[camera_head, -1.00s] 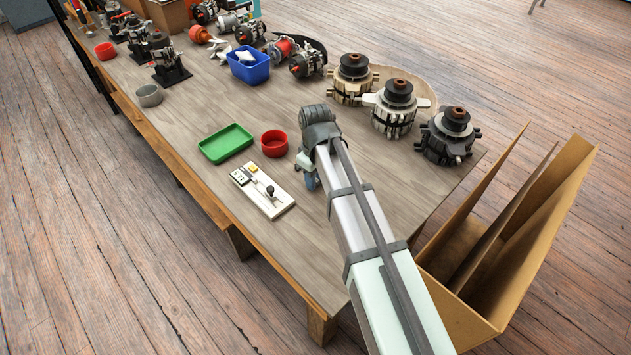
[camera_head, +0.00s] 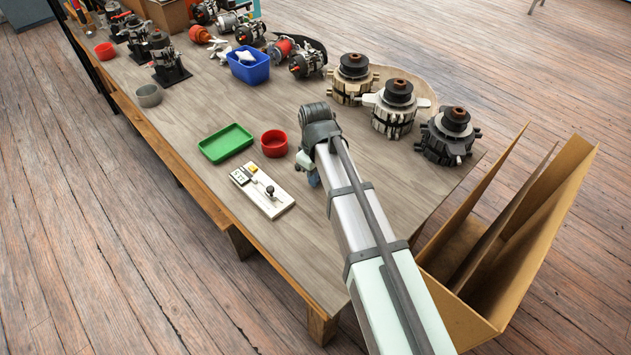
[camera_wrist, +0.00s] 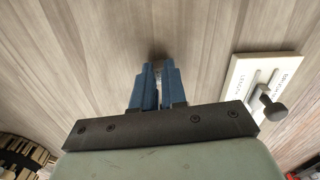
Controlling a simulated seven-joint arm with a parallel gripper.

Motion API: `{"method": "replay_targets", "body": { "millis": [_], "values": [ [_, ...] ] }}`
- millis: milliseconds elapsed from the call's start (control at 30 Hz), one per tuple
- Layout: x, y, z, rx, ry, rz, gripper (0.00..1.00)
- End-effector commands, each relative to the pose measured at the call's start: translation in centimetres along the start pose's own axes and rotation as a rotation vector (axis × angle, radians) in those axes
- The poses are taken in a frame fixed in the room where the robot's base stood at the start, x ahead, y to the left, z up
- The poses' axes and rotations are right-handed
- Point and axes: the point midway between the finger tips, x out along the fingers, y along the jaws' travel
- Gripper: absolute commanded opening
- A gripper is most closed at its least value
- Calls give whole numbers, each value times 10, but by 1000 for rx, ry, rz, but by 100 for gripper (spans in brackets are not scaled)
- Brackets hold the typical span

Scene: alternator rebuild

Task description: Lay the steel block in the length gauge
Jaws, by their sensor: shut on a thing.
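The length gauge is a white board (camera_head: 271,201) with a slot and a dark knob, lying flat on the bench left of my gripper. It also shows at the right of the wrist view (camera_wrist: 245,75). My gripper (camera_head: 313,179) is mostly hidden behind my own arm in the head view. In the wrist view its blue fingers (camera_wrist: 158,72) are close together, shut on a small greyish piece, taken as the steel block (camera_wrist: 158,67). Only a sliver of the block shows between the fingertips. The gripper is to one side of the gauge, not over it.
A green tray (camera_head: 226,156) and a red bowl (camera_head: 274,151) lie beyond the gauge. A blue bin (camera_head: 250,77) stands further back. Several alternators (camera_head: 447,139) line the right side of the bench (camera_head: 215,113). The bench left of the gripper is clear up to the gauge.

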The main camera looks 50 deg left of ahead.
Motion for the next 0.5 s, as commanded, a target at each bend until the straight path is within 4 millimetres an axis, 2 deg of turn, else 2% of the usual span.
{"method": "replay_targets", "body": {
  "millis": [500],
  "values": [
    [-25,0,0,0,0,0,0]
  ]
}}
